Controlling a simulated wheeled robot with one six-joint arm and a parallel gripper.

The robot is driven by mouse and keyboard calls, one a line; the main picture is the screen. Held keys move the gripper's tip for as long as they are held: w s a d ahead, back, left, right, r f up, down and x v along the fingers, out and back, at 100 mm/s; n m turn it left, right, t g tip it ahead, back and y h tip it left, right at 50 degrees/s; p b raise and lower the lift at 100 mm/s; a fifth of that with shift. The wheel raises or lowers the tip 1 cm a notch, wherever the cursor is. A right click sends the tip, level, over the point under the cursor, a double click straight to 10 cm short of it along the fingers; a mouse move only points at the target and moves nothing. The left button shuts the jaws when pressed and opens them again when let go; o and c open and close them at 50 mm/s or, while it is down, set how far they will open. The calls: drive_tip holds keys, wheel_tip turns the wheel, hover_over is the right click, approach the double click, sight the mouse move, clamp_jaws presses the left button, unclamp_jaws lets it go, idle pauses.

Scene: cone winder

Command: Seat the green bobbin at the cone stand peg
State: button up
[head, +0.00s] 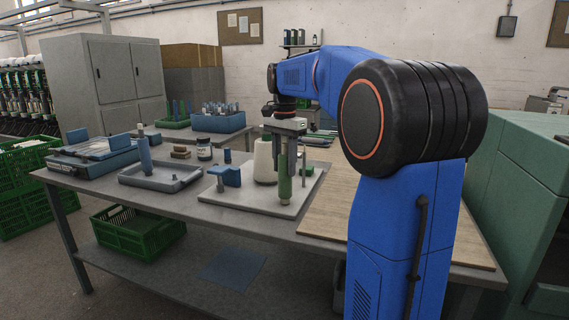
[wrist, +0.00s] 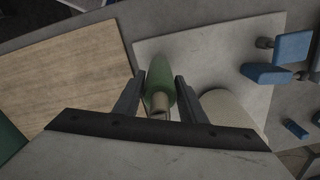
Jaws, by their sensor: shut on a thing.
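My gripper (head: 288,150) points down and is shut on the green bobbin (head: 285,185), which is upright between the fingers. The bobbin also shows between the two dark fingers in the wrist view (wrist: 160,82). Its lower end is at or just above the pale board (head: 245,200) in the head view; I cannot tell whether it touches. The cone stand peg is not clearly visible, and the bobbin may hide it. A cream cone (head: 264,162) stands on the board just left of the bobbin, and shows beside the right finger in the wrist view (wrist: 228,108).
Blue blocks (head: 230,176) sit on the board's left part. A grey tray (head: 160,182) with an upright blue-grey cylinder lies further left, near a dark jar (head: 204,150). A wooden panel (wrist: 75,70) lies beside the board. Green crates are below and left.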

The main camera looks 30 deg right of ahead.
drive_tip(key=shift+f, duration=0.15)
drive_tip(key=o, duration=1)
drive_tip(key=shift+o, duration=0.2)
wheel_tip(320, 180, up, 17)
drive_tip(key=shift+r, duration=0.2)
idle(0.4)
